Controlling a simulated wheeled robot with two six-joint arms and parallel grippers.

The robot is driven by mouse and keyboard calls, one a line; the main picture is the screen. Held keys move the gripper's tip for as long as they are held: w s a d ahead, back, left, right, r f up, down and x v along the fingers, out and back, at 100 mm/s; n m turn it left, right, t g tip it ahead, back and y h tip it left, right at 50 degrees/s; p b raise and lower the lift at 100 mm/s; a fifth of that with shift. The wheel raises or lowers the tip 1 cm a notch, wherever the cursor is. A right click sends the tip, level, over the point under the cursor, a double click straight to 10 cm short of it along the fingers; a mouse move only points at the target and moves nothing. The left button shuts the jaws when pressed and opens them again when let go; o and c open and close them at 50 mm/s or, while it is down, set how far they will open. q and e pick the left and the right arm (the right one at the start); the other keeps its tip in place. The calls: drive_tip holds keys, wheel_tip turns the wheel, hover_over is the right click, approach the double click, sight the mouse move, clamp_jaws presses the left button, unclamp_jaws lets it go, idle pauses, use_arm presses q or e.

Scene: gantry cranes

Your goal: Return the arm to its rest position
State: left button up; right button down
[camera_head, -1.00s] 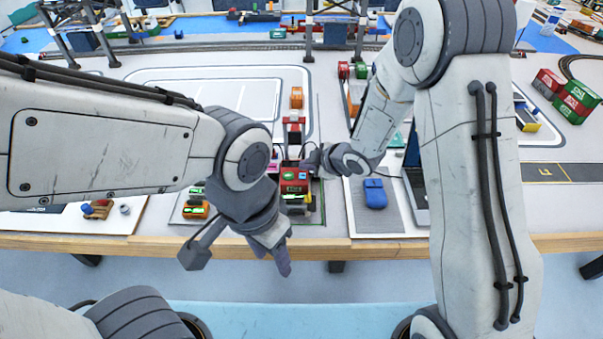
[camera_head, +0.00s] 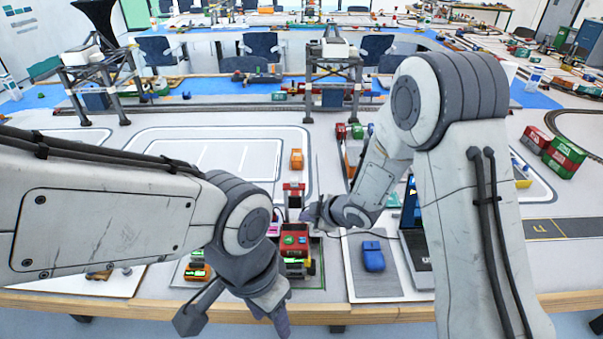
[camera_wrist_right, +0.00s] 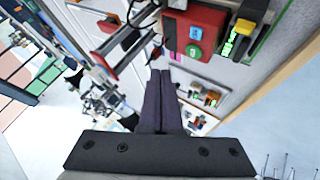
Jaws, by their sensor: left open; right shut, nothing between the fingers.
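My left gripper (camera_head: 270,312) hangs at the front edge of the table, low in the head view. Its fingers point down and hold nothing that I can see. My right gripper (camera_head: 312,213) is over the table, just behind a red control box (camera_head: 295,239) with a green and a blue button on top. In the right wrist view my right gripper's dark fingers (camera_wrist_right: 158,75) are together and empty. The red box (camera_wrist_right: 193,32) shows there above the fingertips, apart from them.
A blue item (camera_head: 373,257) lies on a grey mat, with a laptop (camera_head: 416,245) to its right. Gantry cranes (camera_head: 333,75) stand farther back. Red and green containers (camera_head: 562,155) sit at the right. An orange block (camera_head: 296,159) is on the tabletop.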

drive_tip(key=s+d+r+m+g+h, duration=0.1)
drive_tip(key=s+r+m+g, duration=0.1)
drive_tip(key=s, duration=0.8)
drive_tip(key=s+d+r+m+g+h, duration=0.1)
drive_tip(key=s+r+m, duration=0.3)
drive_tip(key=s, duration=0.7)
drive_tip(key=s+d+r+m+g+h, duration=0.1)
drive_tip(key=s+r+m+g+h, duration=0.2)
drive_tip(key=s+r, duration=0.3)
drive_tip(key=s+m, duration=0.1)
drive_tip(key=s, duration=0.3)
drive_tip(key=shift+s+d+r+g, duration=0.25)
drive_tip(key=shift+d+g, duration=0.1)
drive_tip(key=shift+g, duration=0.05)
